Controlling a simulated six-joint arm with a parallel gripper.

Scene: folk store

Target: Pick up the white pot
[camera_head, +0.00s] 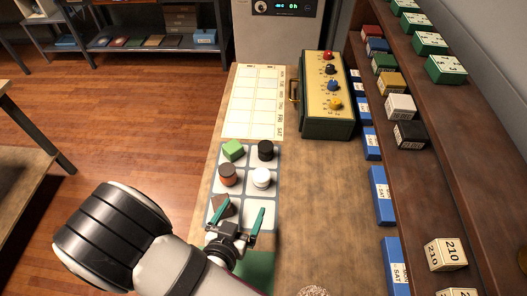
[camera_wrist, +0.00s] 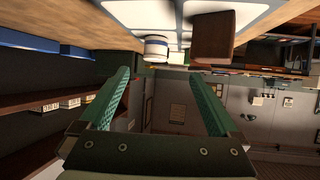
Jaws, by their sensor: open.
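The white pot (camera_head: 262,177) is a small round pot in the middle row, right column of a tray (camera_head: 247,208) with pale square cells. My gripper (camera_head: 239,214) is open, with its green fingers spread over the near row of the tray, nearer than the pot. Nothing shows between the fingers. In the wrist view, a white round pot with a dark band (camera_wrist: 157,47) shows at the top, beyond my gripper (camera_wrist: 166,95).
A yellow-faced box with knobs (camera_head: 331,90) is behind, and shelves with boxes (camera_head: 400,107) line the right. The table right of the tray is mostly clear.

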